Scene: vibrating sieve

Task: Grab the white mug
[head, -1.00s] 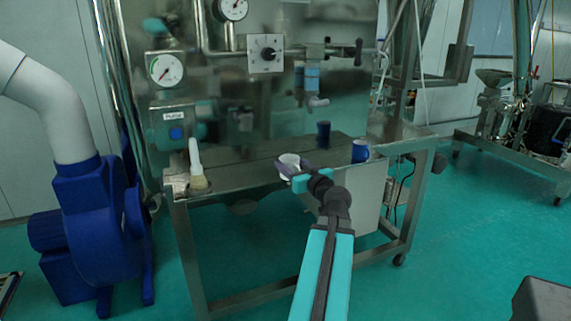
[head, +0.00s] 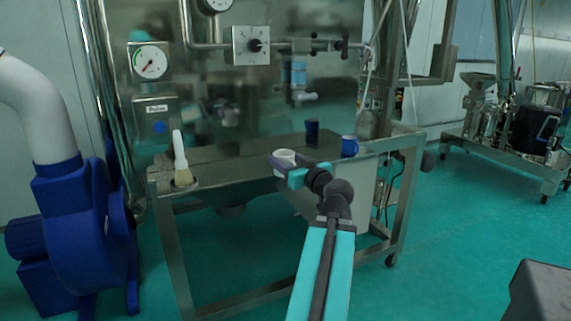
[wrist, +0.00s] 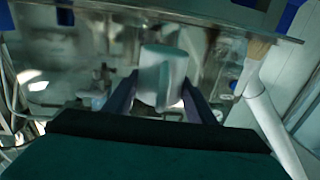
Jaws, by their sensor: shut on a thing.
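The white mug (head: 284,156) is at the front of the steel table in the head view. It also shows in the wrist view (wrist: 163,72), between the two dark fingers. My gripper (head: 287,169) is shut on the mug, with the fingers on either side of it. In the wrist view, my gripper (wrist: 160,92) covers part of the mug's sides. The mug's rim faces up in the head view. Its base is hidden behind the gripper, so I cannot tell exactly how far it is from the tabletop.
A blue mug (head: 349,147) stands right of the white mug on the steel table (head: 235,165). A brush (head: 181,162) with a white handle stands at the table's left end. A steel panel with gauges rises behind. A blue blower (head: 75,215) stands at left.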

